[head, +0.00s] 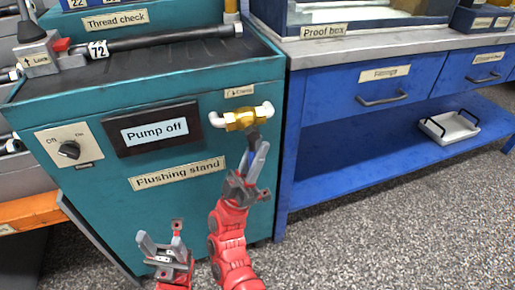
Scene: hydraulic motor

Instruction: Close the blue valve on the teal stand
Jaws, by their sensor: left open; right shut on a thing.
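The teal flushing stand (215,85) fills the left and middle of the head view. On its front, at the right, a brass valve body (240,121) sits between two white pipe elbows. Its dark blue handle (252,137) points down, across the line of the pipe. My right gripper (256,156) reaches up from below and is shut on the handle; its fingers hide the handle's lower end. My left gripper (160,243) is open and empty, low in front of the stand and apart from it.
The stand's front also has a "Pump off" display (155,130) and a knob (69,149). A black hose (165,39) lies on top. To the right is a blue bench (330,105) with drawers and a white tray (449,127) on its lower shelf. Speckled floor (390,215) is clear at right.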

